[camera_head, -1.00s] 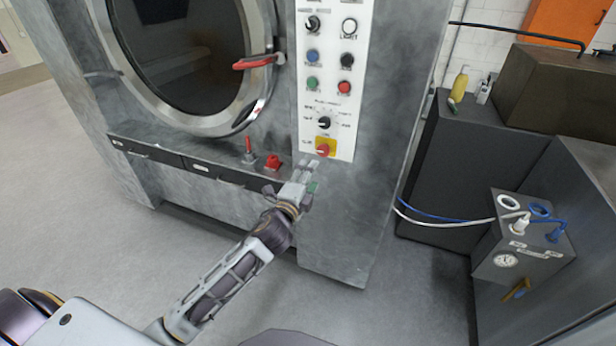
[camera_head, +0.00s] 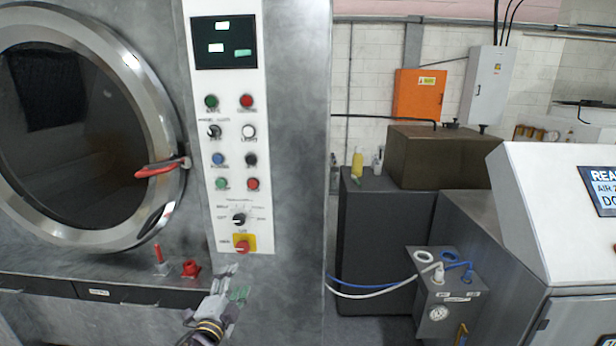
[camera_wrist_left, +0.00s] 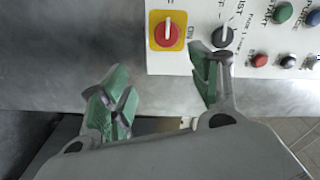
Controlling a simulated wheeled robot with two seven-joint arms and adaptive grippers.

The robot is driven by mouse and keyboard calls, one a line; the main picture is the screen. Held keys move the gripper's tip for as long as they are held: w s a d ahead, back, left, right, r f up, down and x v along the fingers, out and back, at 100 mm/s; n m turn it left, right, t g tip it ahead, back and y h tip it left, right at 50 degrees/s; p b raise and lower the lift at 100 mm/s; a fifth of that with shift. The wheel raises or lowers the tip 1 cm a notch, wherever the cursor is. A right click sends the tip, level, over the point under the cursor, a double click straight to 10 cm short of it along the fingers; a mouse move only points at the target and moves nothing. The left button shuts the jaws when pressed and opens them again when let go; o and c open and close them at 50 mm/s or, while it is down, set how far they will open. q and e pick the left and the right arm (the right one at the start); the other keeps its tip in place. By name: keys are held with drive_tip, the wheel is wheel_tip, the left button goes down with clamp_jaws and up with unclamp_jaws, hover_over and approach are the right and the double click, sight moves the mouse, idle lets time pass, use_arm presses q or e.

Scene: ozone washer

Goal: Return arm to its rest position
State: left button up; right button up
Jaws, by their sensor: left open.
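My left gripper (camera_head: 232,282) is in front of the washer's grey front, just below the red knob on its yellow plate (camera_head: 243,244). Its green-padded fingers are apart and empty in the left wrist view (camera_wrist_left: 160,92). There the red knob (camera_wrist_left: 166,31) lies beyond the fingertips, with a visible gap to them. The white control panel (camera_head: 224,130) with its buttons and dark screen rises above the gripper. Most of my left arm is below the picture edge. My right gripper is not in view.
The round washer door (camera_head: 160,190) with its red handle (camera_head: 160,168) is at left. A ledge under it carries two red fittings (camera_head: 190,269). At right stand a dark cabinet (camera_head: 375,230), a gauge box with hoses (camera_head: 437,310) and a white-topped console (camera_head: 550,200).

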use_arm(q)
drive_tip(key=s+a+f+n+g+y, duration=0.1)
drive_tip(key=s+a+f+n+g, duration=0.2)
drive_tip(key=f, duration=1)
drive_tip(key=a+f+n+g, duration=0.2)
drive_tip(key=a+f, duration=0.2)
drive_tip(key=f, duration=0.9)
drive_tip(key=s+a+f+n+g+y, duration=0.1)
drive_tip(key=s+a+f+n+g, duration=0.2)
drive_tip(key=f, duration=1)
drive_tip(key=s+a+f+n+g, duration=0.2)
drive_tip(key=s+f+g, duration=0.1)
drive_tip(key=s+f, duration=1)
drive_tip(key=s+a+f+n+g, duration=0.2)
drive_tip(key=s+f, duration=1.1)
drive_tip(key=s+d+f+g, duration=0.2)
drive_tip(key=s+d, duration=0.2)
drive_tip(key=s, duration=0.7)
drive_tip(key=s+d+f+n+g, duration=0.1)
drive_tip(key=s+d+f+g, duration=0.1)
drive_tip(key=s, duration=0.9)
drive_tip(key=shift+d+f, duration=0.75)
drive_tip(key=shift+d, duration=0.2)
